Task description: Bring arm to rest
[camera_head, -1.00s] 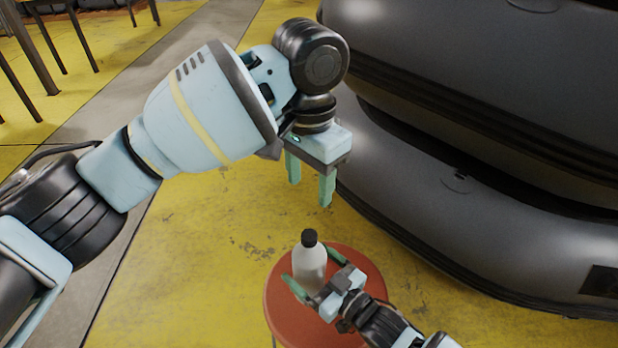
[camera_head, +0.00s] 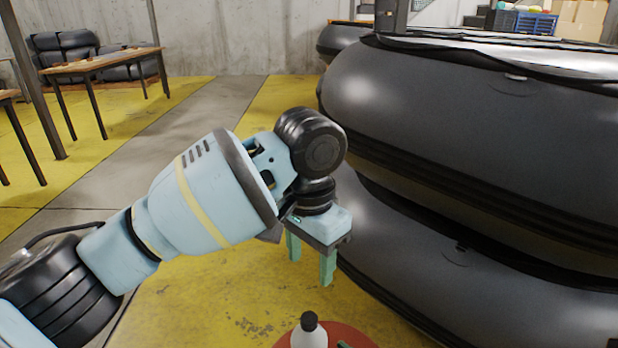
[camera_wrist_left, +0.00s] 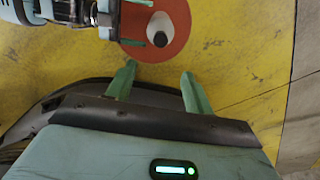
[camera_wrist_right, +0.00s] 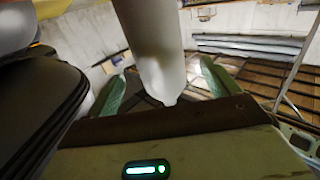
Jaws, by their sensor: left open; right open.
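My left gripper (camera_head: 310,262) hangs open and empty in the head view, fingers pointing down, left of the boats. It also shows in the left wrist view (camera_wrist_left: 157,83), with nothing between its fingers. A white bottle with a black cap (camera_head: 309,332) stands on a round red stool (camera_head: 345,334) at the bottom edge of the head view. The right wrist view shows the bottle (camera_wrist_right: 155,45) between the spread fingers of my right gripper (camera_wrist_right: 163,85). In the head view only a sliver of that gripper shows. I cannot tell whether its fingers touch the bottle.
Stacked dark grey inflatable boats (camera_head: 470,110) fill the right side, close to my left gripper. A wooden table (camera_head: 100,62) and a dark sofa (camera_head: 65,48) stand at the far left. The yellow and grey floor (camera_head: 150,130) between is clear.

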